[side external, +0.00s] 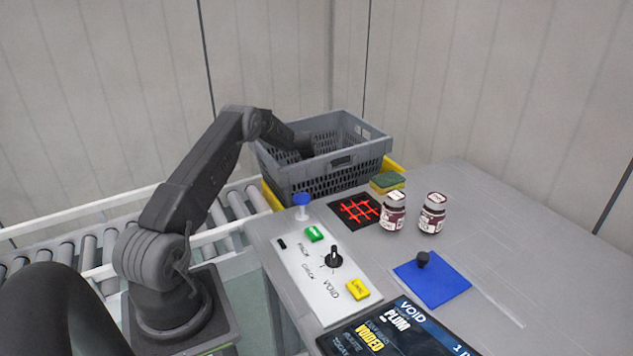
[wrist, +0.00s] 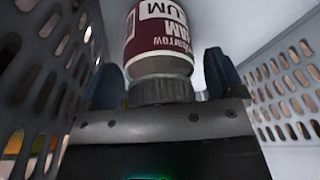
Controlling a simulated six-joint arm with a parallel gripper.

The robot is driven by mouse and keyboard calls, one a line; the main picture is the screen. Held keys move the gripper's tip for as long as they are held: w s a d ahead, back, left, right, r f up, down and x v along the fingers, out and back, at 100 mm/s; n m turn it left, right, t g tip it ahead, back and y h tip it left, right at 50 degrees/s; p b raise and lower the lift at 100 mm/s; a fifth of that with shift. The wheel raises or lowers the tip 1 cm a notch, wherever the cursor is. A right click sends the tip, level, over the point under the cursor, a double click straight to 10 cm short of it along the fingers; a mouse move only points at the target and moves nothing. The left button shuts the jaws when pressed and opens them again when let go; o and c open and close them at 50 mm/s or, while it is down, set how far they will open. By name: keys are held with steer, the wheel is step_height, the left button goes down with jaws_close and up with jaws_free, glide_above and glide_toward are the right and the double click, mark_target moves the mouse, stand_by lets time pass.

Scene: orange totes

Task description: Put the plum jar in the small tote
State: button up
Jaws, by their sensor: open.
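The grey slatted tote (side external: 325,172) stands at the back beside the table, and its perforated walls (wrist: 285,95) flank the wrist view. My gripper (side external: 304,147) reaches down inside it, mostly hidden by the tote in the side view. In the wrist view my gripper (wrist: 163,75) is open, with a blue finger on each side of a jar (wrist: 155,30). The jar has a dark red and white label with upside-down letters "UM", fitting the plum jar. Its ridged grey lid end points toward my gripper. Whether the fingers touch it, I cannot tell.
Two dark jam jars (side external: 393,213) (side external: 432,214) stand on the grey table, labels unreadable. A sponge (side external: 387,182), a black pad with red grid (side external: 357,209), a button panel (side external: 320,265), a blue mat with black knob (side external: 432,280) and a screen reading PLUM, VOIDED (side external: 395,335) are nearby. Rollers (side external: 90,250) run left.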

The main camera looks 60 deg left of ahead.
steer(key=shift+r, duration=0.1)
steer(key=v, duration=0.3)
steer(key=w+v, duration=0.1)
steer(key=v, duration=0.6)
steer(key=shift+w+a+r, duration=0.2)
steer(key=shift+a+r, duration=0.05)
steer(key=shift+r, duration=0.9)
